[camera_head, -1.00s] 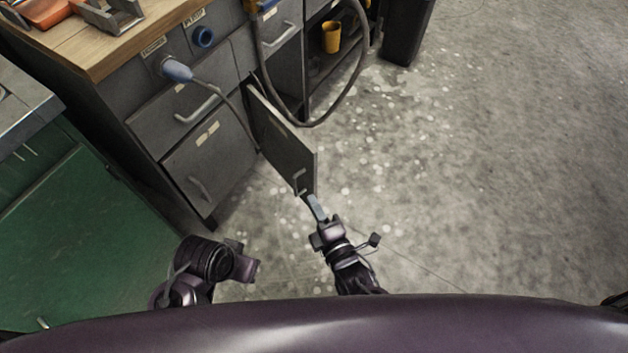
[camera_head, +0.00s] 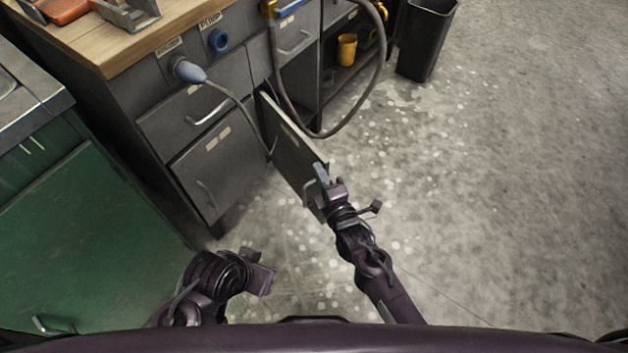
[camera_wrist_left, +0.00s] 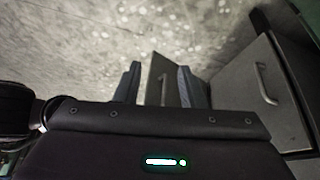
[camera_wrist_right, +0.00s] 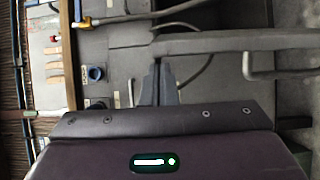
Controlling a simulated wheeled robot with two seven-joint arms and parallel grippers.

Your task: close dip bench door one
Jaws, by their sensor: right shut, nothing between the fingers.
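The grey dip bench door (camera_head: 291,146) stands swung open, out from the bench front, with a bar handle (camera_head: 308,192) near its free end. My right gripper (camera_head: 322,172) is shut and empty, at the door's free end beside the handle. I cannot tell whether it touches the door. In the right wrist view the shut fingers (camera_wrist_right: 158,84) lie below the door's long edge (camera_wrist_right: 225,42), with the handle (camera_wrist_right: 255,66) to their right. My left gripper (camera_wrist_left: 160,84) is open and empty, low in front of the bench; a grey panel shows beyond its fingers.
The grey bench (camera_head: 222,150) has a closed drawer and a closed lower front left of the door. A hose (camera_head: 378,85) loops down near the door's hinge side. A green cabinet (camera_head: 90,230) stands at left, a black bin (camera_head: 427,40) at back right. The right floor is clear.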

